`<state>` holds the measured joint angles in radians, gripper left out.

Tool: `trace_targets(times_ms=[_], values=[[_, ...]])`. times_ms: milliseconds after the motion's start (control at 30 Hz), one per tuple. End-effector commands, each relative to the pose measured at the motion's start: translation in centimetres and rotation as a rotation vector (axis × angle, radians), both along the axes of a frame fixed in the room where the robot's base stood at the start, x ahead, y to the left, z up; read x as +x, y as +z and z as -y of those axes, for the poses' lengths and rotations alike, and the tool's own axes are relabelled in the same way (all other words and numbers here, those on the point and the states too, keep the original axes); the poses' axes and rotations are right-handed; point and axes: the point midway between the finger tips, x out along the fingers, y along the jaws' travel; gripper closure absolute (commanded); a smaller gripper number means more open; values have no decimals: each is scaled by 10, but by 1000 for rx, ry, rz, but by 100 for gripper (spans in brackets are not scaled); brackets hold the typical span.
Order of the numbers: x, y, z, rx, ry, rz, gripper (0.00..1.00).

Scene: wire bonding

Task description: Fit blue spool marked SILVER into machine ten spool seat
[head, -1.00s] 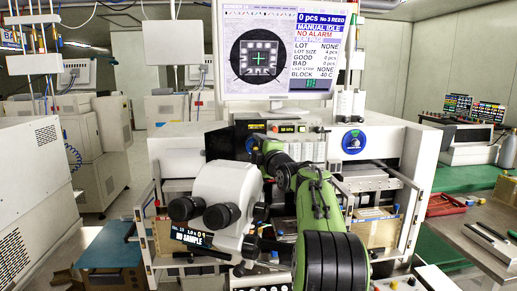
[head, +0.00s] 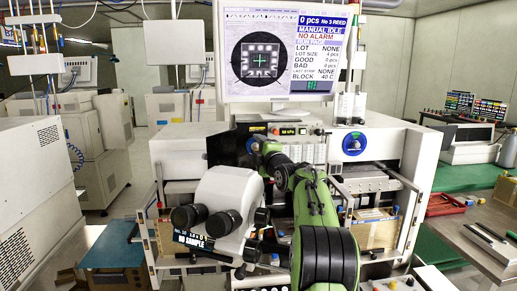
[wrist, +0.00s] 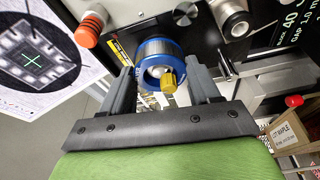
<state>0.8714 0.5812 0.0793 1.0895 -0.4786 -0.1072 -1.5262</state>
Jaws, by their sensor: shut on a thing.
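The blue spool (wrist: 143,53) sits between the two grey fingers of my gripper (wrist: 161,72) in the wrist view. The fingers are shut on its sides. Silver-coloured windings show inside its blue rim, and a gold knob (wrist: 168,82) shows at its near face. No SILVER mark can be read. In the head view a blue ring (head: 251,146), likely this spool, shows at the machine front beside my green wrist. The machine (head: 400,150) stands ahead. Its spool seat cannot be made out, and I cannot tell whether the spool touches it.
A blue round part with a pale centre (head: 355,144) is on the machine front to the right. A monitor (head: 277,55) stands above, and a white binocular scope (head: 226,197) stands left of my arm.

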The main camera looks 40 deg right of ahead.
Motion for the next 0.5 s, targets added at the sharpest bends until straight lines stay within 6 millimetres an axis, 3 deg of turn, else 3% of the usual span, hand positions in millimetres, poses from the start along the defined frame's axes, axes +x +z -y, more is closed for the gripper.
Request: trace_targets(times_ms=[400, 433, 500], values=[[8, 1, 6, 0, 0, 0, 73], [9, 0, 6, 0, 0, 0, 37], [8, 0, 6, -1, 0, 0, 27]])
